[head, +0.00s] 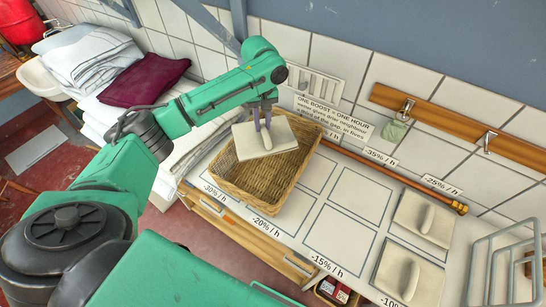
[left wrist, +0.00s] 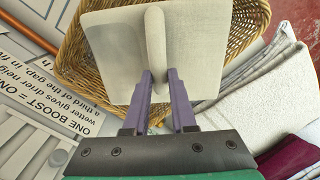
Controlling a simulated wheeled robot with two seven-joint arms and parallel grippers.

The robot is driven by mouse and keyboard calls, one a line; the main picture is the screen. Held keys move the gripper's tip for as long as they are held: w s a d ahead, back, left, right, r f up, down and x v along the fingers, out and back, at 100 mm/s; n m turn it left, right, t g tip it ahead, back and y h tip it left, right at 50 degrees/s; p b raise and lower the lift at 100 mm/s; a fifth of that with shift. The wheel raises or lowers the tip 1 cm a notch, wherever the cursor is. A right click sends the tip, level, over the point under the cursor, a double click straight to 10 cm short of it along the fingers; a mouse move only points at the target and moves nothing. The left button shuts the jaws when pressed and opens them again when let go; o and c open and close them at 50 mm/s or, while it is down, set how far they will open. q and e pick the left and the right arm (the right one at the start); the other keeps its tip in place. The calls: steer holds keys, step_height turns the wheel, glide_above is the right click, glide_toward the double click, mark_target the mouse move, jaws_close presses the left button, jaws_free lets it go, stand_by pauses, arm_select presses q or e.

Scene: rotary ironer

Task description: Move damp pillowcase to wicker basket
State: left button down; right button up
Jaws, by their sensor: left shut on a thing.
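My left gripper (head: 262,122) is shut on the upright ridge of a pale, flat square piece, which I take to be the damp pillowcase (head: 283,134). The wrist view also shows the purple fingers (left wrist: 160,76) pinching the ridge of the pillowcase (left wrist: 110,50). The wicker basket (head: 238,190) stands open on the counter, and its visible inside is empty. The pillowcase overlaps the basket's far end in the head view and hides part of it. The basket (left wrist: 80,75) shows behind the pillowcase in the wrist view. Whether they touch, I cannot tell. My right gripper is not in view.
Two similar pale ridged squares (head: 425,218) (head: 408,275) lie on marked counter areas at right. A wire rack (head: 505,265) stands at far right. Folded linens (head: 90,60) and a maroon cloth (head: 145,80) lie at left. The middle counter areas (head: 335,230) are bare.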

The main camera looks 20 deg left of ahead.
arm_select(q)
steer(key=c, duration=1)
jaws_free()
steer(key=shift+s+r, duration=0.1)
steer(key=o, duration=0.3)
steer(key=shift+s+r, duration=0.1)
steer(key=shift+s, duration=0.1)
steer(key=shift+o, duration=0.2)
steer(key=shift+s+r, duration=0.1)
step_height(320, 180, up, 5)
steer(key=shift+r+b, duration=0.1)
steer(key=shift+b, duration=0.95)
step_height(320, 180, up, 9)
steer(key=p, duration=0.1)
steer(key=shift+r+p, duration=0.15)
steer(key=shift+p, duration=0.15)
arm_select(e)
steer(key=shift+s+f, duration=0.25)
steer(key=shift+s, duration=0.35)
